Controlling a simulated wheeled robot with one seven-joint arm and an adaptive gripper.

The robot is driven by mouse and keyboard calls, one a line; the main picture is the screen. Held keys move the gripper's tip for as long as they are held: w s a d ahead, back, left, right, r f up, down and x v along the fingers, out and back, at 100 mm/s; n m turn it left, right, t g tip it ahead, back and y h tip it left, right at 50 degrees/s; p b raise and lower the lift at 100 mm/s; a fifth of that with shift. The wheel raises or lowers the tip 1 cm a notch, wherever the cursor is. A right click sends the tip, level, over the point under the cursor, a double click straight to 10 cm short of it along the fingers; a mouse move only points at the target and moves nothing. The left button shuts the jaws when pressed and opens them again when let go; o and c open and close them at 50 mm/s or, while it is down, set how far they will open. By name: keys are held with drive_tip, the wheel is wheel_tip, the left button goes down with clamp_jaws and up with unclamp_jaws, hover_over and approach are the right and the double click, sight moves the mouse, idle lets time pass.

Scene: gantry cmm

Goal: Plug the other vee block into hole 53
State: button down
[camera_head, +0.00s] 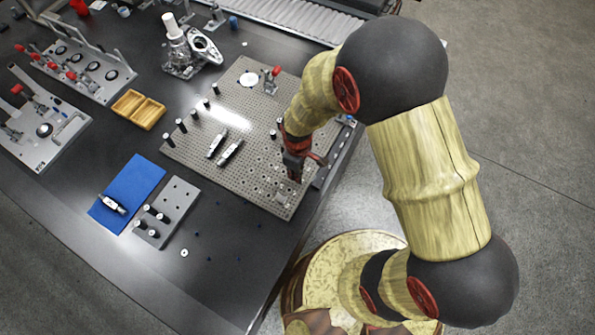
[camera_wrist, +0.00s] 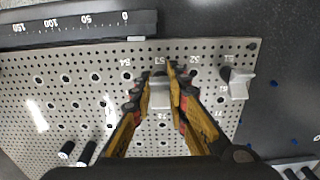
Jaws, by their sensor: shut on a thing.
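The perforated grey fixture plate (camera_head: 225,105) lies on the dark table, and it fills much of the wrist view (camera_wrist: 50,100). My gripper (camera_head: 294,172) is low over the plate's near right part. In the wrist view my gripper (camera_wrist: 160,76) is shut on a grey vee block (camera_wrist: 160,96), just by the printed label 53. The fingers hide its sides, and its lower end and the hole under it are hidden, so I cannot tell if it is seated. Another vee block (camera_wrist: 238,84) stands on the plate by label 51; it also shows in the head view (camera_head: 281,197).
A ruler strip (camera_wrist: 70,28) runs beyond the plate's edge. Black pins (camera_wrist: 86,152) stand on the plate, with two silver-black parts (camera_head: 230,152). A red-handled clamp (camera_head: 272,76), a blue mat (camera_head: 127,190), a grey block (camera_head: 175,205) and a yellow tray (camera_head: 138,109) are farther off.

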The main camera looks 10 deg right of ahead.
drive_tip(key=shift+f+b, duration=0.4)
drive_tip(key=shift+f, duration=0.2)
drive_tip(key=c, duration=1.7)
unclamp_jaws()
drive_tip(key=shift+o, duration=0.2)
wheel_tip(320, 180, up, 12)
